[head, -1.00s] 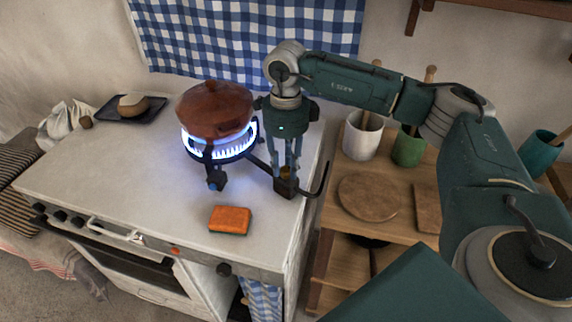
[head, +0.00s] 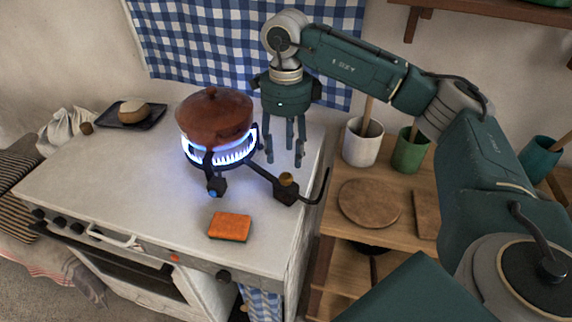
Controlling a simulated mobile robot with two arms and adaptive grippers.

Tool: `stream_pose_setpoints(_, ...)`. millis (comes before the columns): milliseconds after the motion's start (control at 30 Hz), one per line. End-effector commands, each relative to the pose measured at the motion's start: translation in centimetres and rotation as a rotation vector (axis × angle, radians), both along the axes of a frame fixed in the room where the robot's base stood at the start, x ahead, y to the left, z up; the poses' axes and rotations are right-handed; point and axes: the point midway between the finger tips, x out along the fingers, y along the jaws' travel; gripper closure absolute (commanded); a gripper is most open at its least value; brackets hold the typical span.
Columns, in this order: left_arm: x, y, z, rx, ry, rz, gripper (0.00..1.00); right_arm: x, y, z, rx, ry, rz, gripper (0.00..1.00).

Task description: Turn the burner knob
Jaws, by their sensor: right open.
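The gas burner (head: 240,162) stands on the white stove top with a ring of blue flame lit. A small black block with a round brass knob (head: 286,179) sits at its right, by the black hose. Another black block with a blue part (head: 214,190) is at its front. My right gripper (head: 284,157) points down, open and empty, above and slightly behind the brass knob and apart from it. My left gripper is out of view.
A brown lidded pot (head: 214,115) sits over the flame, close to my right gripper. An orange sponge (head: 230,226) lies in front. A dark tray (head: 128,115) with a round item is at the back left. Right of the stove, shelves hold a white crock (head: 362,145) and a green cup (head: 408,152).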

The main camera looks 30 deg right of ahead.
Motion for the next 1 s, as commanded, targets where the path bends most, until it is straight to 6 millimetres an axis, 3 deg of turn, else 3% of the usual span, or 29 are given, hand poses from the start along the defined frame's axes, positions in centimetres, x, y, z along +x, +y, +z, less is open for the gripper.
stream_pose_setpoints(100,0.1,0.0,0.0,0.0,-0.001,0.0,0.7,0.1,0.0,2.4,0.001,-0.003,0.0,0.54)
stream_pose_setpoints(333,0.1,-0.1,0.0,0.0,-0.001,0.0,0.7,0.0,0.0,4.8,0.001,-0.001,0.0,0.54)
stream_pose_setpoints(1000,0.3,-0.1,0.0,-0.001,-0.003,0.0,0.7,0.0,0.0,5.0,0.0,0.0,0.0,0.54)
